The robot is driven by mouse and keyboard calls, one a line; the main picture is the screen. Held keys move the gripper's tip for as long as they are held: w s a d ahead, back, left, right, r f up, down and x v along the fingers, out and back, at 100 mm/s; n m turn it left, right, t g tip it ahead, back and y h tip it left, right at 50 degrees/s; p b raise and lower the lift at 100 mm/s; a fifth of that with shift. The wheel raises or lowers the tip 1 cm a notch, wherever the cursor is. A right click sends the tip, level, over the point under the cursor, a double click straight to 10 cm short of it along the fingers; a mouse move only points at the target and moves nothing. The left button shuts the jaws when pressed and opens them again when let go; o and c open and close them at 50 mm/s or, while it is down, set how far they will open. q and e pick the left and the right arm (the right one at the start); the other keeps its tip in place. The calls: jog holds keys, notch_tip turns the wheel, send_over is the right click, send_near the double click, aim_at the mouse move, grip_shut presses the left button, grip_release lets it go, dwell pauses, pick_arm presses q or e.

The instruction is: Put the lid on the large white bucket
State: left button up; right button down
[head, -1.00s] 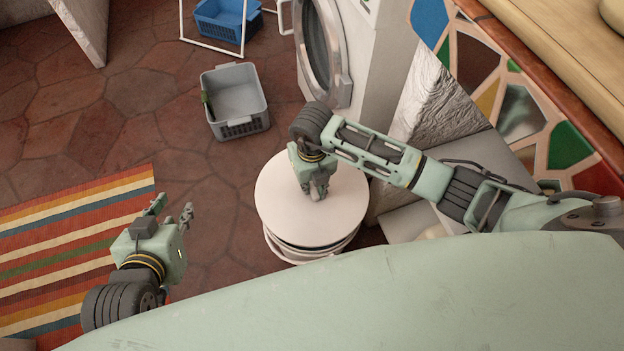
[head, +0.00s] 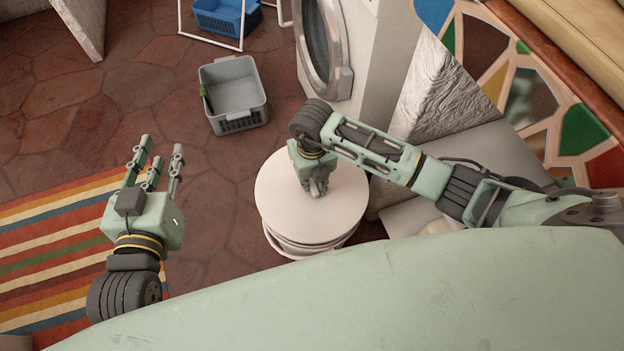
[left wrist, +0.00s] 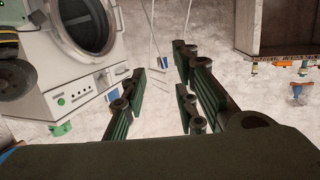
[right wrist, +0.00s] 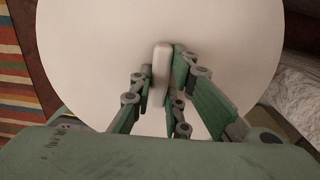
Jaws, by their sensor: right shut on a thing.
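The white round lid (head: 342,195) lies over the top of the large white bucket (head: 305,247) in the head view. The bucket is mostly hidden beneath it, and I cannot tell whether the lid is fully seated. My right gripper (head: 316,190) is shut on the lid's handle. In the right wrist view the handle (right wrist: 161,65) stands between the fingers and the lid (right wrist: 90,50) fills most of the picture. My left gripper (head: 158,160) is open and empty, left of the bucket above the floor. Its fingers (left wrist: 178,95) show apart in the left wrist view.
A grey basket (head: 234,95) stands on the floor behind the bucket. A white washing machine (head: 370,50) and a stone-textured block (head: 440,95) are close at its right. A striped rug (head: 60,250) lies at left. Tiled floor between is clear.

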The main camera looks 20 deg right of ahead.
jog(key=shift+f+b, duration=0.5)
jog(key=shift+f, duration=0.3)
jog(key=shift+f+b, duration=0.6)
pick_arm(q)
notch_tip(320, 180, up, 14)
jog(key=s+d+t+h, duration=0.1)
jog(key=t+h, duration=0.1)
jog(key=t, duration=0.5)
jog(key=shift+s+d+f+t+h, duration=0.25)
jog(key=shift+t+h, duration=0.05)
pick_arm(e)
jog(key=shift+f, duration=0.45)
pick_arm(q)
jog(key=shift+w+f, duration=0.1)
jog(key=shift+f, duration=0.05)
jog(key=shift+w+f+g, duration=0.25)
jog(key=shift+f+g, duration=0.15)
jog(key=shift+f, duration=0.15)
